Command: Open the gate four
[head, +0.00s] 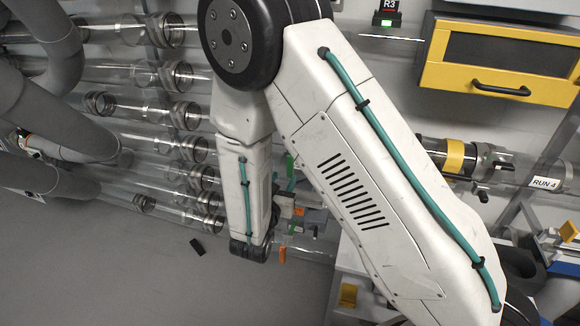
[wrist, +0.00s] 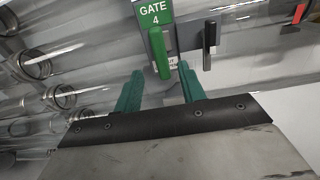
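The gate four plate (wrist: 153,14) is green with white lettering at the top of the wrist view. A green handle (wrist: 158,52) hangs from it, tilted slightly, in front of a grey mount. My gripper (wrist: 161,72) has two teal fingers spread apart, with the lower end of the handle close to the gap between their tips. I cannot tell whether they touch it. Nothing is clamped between the fingers. In the head view my arm hides most of this spot.
A black lever (wrist: 208,45) stands just right of the gate handle. Clear tubes (head: 150,105) run along the wall on the left. A tube marked RUN 4 (head: 545,184) and a yellow drawer (head: 500,65) are on the right.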

